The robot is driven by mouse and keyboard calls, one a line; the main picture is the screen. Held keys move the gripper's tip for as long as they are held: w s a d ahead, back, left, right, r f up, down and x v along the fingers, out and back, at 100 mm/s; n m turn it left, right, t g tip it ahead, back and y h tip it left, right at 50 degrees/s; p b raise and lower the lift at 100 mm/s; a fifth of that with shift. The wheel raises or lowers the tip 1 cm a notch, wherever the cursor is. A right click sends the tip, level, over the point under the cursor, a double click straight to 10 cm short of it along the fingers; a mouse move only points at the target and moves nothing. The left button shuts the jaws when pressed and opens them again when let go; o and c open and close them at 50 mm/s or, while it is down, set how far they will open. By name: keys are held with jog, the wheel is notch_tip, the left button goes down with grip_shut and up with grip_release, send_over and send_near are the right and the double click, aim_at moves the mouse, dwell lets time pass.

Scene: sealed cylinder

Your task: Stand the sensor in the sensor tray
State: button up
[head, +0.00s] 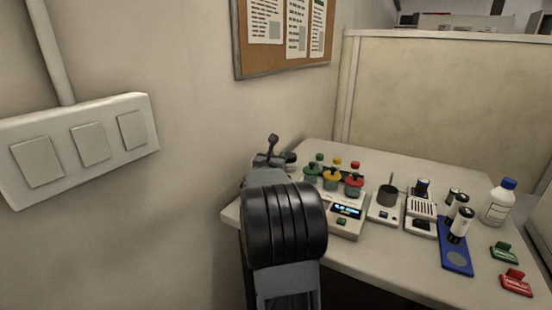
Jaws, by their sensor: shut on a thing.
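My gripper (268,158) is over the far left corner of the table, near the wall. My arm hides part of it. A small dark and pale object (290,158) shows at its right side; it seems to be what the jaws hold, but it is too small to tell if it is the sensor. A blue tray (446,234) stands on the right of the table. Black-and-white cylinders (463,222) stand upright at its far part, and a bare grey round spot (456,260) shows at its near end. Another dark-topped cylinder (422,187) stands at a slotted device.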

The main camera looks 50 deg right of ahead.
jog(key=shift+f+b, duration=0.15)
jog(key=shift+b, duration=0.2)
jog(key=o, duration=1.1)
jog(key=shift+c, duration=0.2)
jog(key=shift+r+p, duration=0.25)
jog(key=shift+p, duration=0.15)
jog(key=b+v, duration=0.1)
jog(key=v, duration=1.1)
